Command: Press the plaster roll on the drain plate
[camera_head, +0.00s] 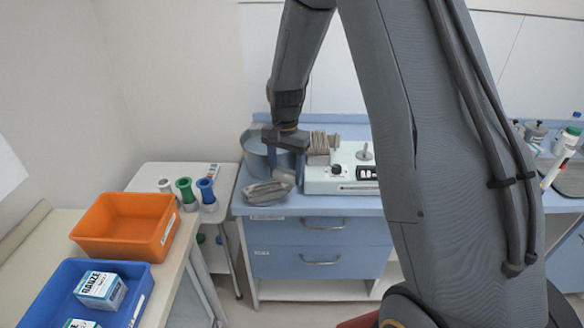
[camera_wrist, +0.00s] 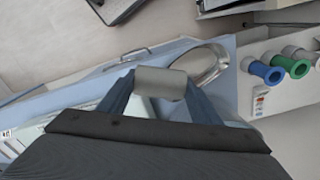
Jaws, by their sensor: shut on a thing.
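My gripper (camera_head: 286,160) points down over the left end of the blue counter. It is shut on a grey-beige plaster roll (camera_wrist: 160,82), which lies across between the two fingertips in the wrist view. A shiny metal oval dish or plate (camera_wrist: 212,64), which looks like the drain plate, is just right of the roll there. In the head view this plate (camera_head: 264,193) is at the counter's front left, below and slightly left of my fingers. I cannot tell whether the roll touches it.
A metal bucket (camera_head: 254,158) stands behind the plate. A white device (camera_head: 340,178) is close on the right. Left of the counter are a white trolley with coloured spools (camera_head: 185,188), an orange bin (camera_head: 125,225) and a blue bin (camera_head: 60,290).

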